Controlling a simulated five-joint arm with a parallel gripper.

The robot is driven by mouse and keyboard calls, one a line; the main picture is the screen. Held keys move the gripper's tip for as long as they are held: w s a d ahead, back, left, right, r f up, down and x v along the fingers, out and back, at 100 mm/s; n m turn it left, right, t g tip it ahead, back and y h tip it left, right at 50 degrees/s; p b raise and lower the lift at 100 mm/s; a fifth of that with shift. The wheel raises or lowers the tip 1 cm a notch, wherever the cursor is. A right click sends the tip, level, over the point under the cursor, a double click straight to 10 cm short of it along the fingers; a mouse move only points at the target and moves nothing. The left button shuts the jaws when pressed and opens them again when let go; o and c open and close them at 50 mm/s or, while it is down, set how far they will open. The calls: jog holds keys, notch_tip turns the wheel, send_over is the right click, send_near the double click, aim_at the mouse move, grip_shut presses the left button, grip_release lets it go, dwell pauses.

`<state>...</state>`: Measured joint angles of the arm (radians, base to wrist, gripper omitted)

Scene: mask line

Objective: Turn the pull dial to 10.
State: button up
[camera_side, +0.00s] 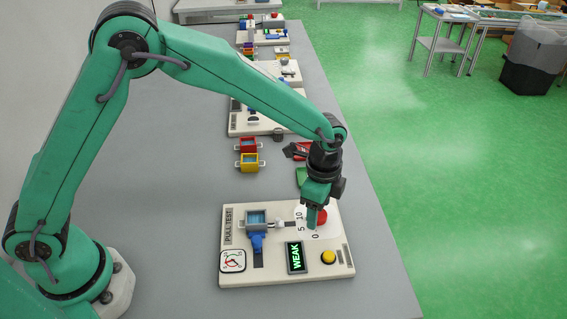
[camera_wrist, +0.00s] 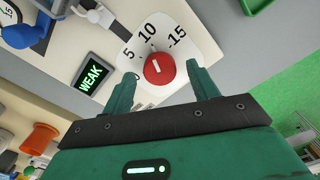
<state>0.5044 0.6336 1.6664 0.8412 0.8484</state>
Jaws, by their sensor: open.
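The pull dial is a red round knob (camera_wrist: 159,70) with a white mark, on a white scale plate (camera_wrist: 178,52) with 0, 5, 10 and 15 printed around it. In the wrist view the mark slants to the upper left; which number it meets is hard to tell. The knob shows partly behind my gripper in the side view (camera_side: 322,216). My gripper (camera_wrist: 160,74) is open, one finger on each side of the knob, with visible gaps to it. The display (camera_side: 296,257) reads WEAK in green.
The dial sits on the cream PULL TEST board (camera_side: 275,275), with a yellow button (camera_side: 328,257), a gauge (camera_side: 233,261) and a blue clamp (camera_side: 257,241). Red and yellow bins (camera_side: 247,162) and other boards stand behind. Grey table is clear to the left.

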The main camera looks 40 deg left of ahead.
jog(key=shift+r, duration=3.5)
jog(key=shift+a+r, duration=0.3)
jog(key=s+a+r+n+t, duration=0.1)
jog(key=s+a+r+n, duration=0.3)
jog(key=a+r, duration=0.25)
jog(key=s+a+r+n+t, duration=0.2)
jog(key=s+a+r+n, duration=0.2)
jog(key=a+r, duration=0.3)
jog(key=s+a+n+t, duration=0.2)
jog(key=s+a+n, duration=0.5)
jog(key=s+a, duration=0.3)
jog(key=shift+s+f+n+t, duration=0.15)
jog(key=shift+s+n+t, duration=0.15)
jog(key=shift+s, duration=1.3)
